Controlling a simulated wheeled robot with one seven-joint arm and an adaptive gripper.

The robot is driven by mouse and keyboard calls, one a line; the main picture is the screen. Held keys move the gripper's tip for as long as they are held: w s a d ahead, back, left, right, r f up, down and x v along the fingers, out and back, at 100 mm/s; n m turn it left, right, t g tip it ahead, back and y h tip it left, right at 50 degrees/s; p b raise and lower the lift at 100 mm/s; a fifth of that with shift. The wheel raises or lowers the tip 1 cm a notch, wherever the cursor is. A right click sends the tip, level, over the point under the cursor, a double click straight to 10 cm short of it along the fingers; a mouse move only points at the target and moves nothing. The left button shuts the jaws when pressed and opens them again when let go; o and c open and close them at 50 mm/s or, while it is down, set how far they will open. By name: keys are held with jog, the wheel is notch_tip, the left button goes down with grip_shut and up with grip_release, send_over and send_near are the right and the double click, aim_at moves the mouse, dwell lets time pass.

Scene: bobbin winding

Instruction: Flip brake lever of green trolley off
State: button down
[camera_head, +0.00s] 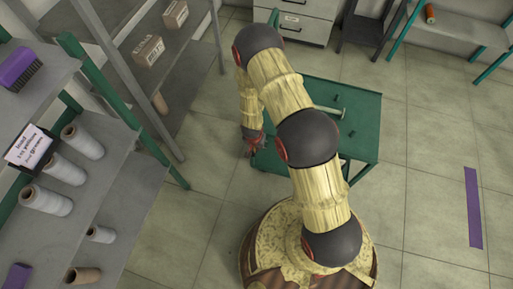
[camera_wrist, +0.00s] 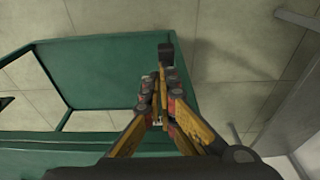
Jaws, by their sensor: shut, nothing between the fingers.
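The green trolley (camera_head: 362,150) stands on the floor behind my arm in the head view, partly hidden by it. Its green frame (camera_wrist: 100,65) fills the left and middle of the wrist view. A small dark block on a short stem (camera_wrist: 166,52), which looks like the brake lever, shows at the trolley's right edge, just beyond my fingertips. I cannot tell whether they touch it. My gripper (camera_wrist: 160,88) is shut and empty, with its fingertips together. In the head view my gripper (camera_head: 254,143) hangs low at the trolley's left side. The lever cannot be made out there.
A grey shelf (camera_head: 95,215) with several thread spools and a sign (camera_head: 29,147) stands at the left. A rack with boxes (camera_head: 148,50) is behind it. Pale bar-like items (camera_head: 328,111) lie on the trolley top. Floor to the right is clear around a purple strip (camera_head: 473,207).

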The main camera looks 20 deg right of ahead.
jog(key=shift+s+a+f+b, duration=0.15)
jog(key=shift+f+b, duration=0.2)
jog(key=shift+b, duration=0.25)
jog(key=shift+r, duration=0.1)
jog(key=shift+r+p, duration=0.6)
jog(key=r+p, duration=0.3)
jog(key=shift+w+d+r, duration=0.2)
jog(key=shift+w+d, duration=0.1)
jog(key=shift+w, duration=0.05)
notch_tip(320, 180, up, 9)
jog(key=s+a+p, duration=0.1)
jog(key=s+p, duration=0.1)
jog(key=p, duration=0.1)
jog(key=shift+a, duration=0.35)
jog(key=shift+s+f, duration=0.1)
jog(key=shift+s, duration=0.1)
